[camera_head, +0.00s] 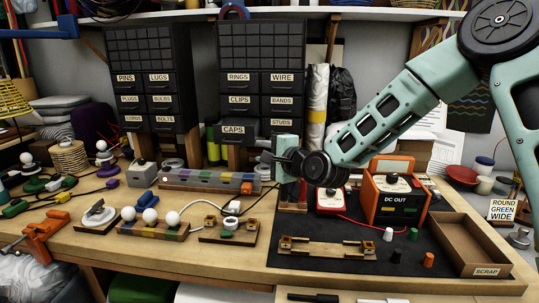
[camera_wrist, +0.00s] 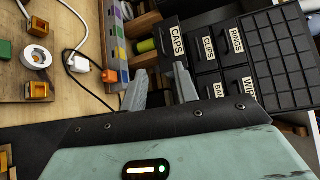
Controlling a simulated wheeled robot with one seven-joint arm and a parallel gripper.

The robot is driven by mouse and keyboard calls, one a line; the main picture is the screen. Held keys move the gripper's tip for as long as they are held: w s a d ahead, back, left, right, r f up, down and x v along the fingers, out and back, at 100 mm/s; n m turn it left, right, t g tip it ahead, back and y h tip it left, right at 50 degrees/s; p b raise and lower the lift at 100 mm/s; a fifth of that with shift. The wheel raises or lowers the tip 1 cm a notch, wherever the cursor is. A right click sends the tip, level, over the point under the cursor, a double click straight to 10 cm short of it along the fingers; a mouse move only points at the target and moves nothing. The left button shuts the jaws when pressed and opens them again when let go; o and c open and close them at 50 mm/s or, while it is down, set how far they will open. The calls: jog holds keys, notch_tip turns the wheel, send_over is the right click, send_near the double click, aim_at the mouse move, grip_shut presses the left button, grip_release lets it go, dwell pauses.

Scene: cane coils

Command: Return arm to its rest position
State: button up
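My gripper (camera_head: 268,157) is held above the workbench at mid-picture, in front of the right drawer cabinet's lower end and its CAPS drawer (camera_head: 238,130). My arm reaches in from the upper right, teal with a dark wrist joint. In the wrist view the two grey fingers of my gripper (camera_wrist: 160,78) stand apart with a gap between them. Nothing shows held between them. The CAPS drawer (camera_wrist: 177,40) lies beyond the fingers in that view and appears to stick out from the cabinet.
An orange DC OUT box (camera_head: 398,198) and a SCRAP tray (camera_head: 455,240) stand on the dark mat right of my gripper. A long grey block strip (camera_head: 205,181) lies to the left. White balls on a coloured base (camera_head: 152,228) stand front left. The mat's middle holds a wooden fixture (camera_head: 327,248).

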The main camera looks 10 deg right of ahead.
jog(key=shift+s+d, duration=0.25)
jog(key=shift+s, duration=0.2)
jog(key=s+a+f+n+g, duration=0.3)
jog(key=s+a+n+g, duration=0.15)
jog(key=s, duration=0.35)
jog(key=s+a+f+n+g, duration=0.2)
jog(key=s+a+n+g, duration=0.15)
jog(key=s+n, duration=0.35)
jog(key=s+d+n+g+h, duration=0.2)
jog(key=s+n, duration=0.1)
jog(key=s, duration=0.6)
jog(key=s+d+n+g+h, duration=0.2)
jog(key=s+n, duration=0.2)
jog(key=s, duration=0.5)
jog(key=s+d+f+n+g+h, duration=0.1)
jog(key=s+d+n+g+h, duration=0.1)
jog(key=s, duration=0.7)
jog(key=shift+s+d+n+g, duration=0.4)
jog(key=shift+n+g, duration=0.1)
jog(key=shift+n, duration=0.55)
